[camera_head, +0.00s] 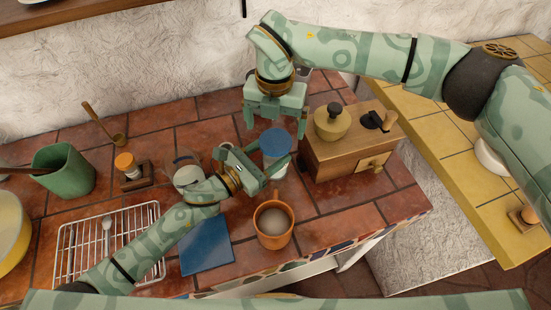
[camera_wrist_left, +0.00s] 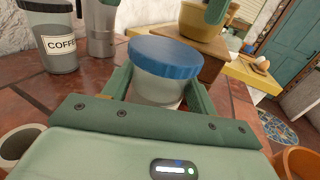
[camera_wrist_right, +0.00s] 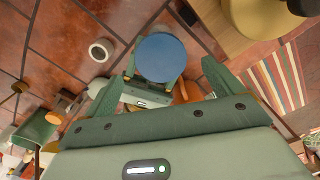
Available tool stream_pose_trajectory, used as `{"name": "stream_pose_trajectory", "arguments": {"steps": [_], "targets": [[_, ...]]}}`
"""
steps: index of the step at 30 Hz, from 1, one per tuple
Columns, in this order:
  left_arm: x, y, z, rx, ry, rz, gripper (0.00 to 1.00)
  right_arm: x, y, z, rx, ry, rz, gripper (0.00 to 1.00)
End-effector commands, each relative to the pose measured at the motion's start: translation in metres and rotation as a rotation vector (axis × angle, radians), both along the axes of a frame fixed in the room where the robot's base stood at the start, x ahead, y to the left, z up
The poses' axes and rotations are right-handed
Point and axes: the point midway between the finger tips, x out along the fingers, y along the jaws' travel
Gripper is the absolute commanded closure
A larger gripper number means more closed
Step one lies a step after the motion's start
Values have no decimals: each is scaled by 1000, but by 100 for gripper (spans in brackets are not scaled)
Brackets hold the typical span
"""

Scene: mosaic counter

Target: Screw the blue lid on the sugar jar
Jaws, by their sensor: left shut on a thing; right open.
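The sugar jar (camera_wrist_left: 155,91) is a pale, translucent jar standing on the tiled counter. The blue lid (camera_head: 276,139) sits on its mouth and looks roughly level in the left wrist view (camera_wrist_left: 165,57); its thread is hidden. My left gripper (camera_head: 274,165) is shut on the jar body below the lid, one finger on each side. My right gripper (camera_head: 275,124) is open and empty, pointing down above the lid. In the right wrist view the lid (camera_wrist_right: 161,57) shows round from above, beyond the open fingers and apart from them.
A wooden grinder (camera_head: 345,158) stands close to the right of the jar. An orange mug (camera_head: 273,236) stands in front, beside a blue square (camera_head: 207,246). A wire rack (camera_head: 105,248) and green pot (camera_head: 62,175) are at left. A coffee jar (camera_wrist_left: 60,55) stands nearby.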

Motion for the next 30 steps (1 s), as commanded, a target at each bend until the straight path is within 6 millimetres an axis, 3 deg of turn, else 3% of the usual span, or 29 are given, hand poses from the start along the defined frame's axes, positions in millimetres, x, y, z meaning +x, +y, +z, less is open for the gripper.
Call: {"name": "stream_pose_trajectory", "arguments": {"steps": [11, 14, 24, 30], "targets": [[0, 0, 0, -1, 1, 0, 100, 1, 0, 8, 0, -3, 0, 12], [0, 0, 0, -1, 1, 0, 100, 7, 0, 22, 4, -26, 23, 12], [0, 0, 0, -1, 1, 0, 100, 1, 0, 41, -1, -7, 748, 12], [0, 0, 0, 0, 0, 1, 100, -1, -1, 40, 0, 2, 952, 12]]}}
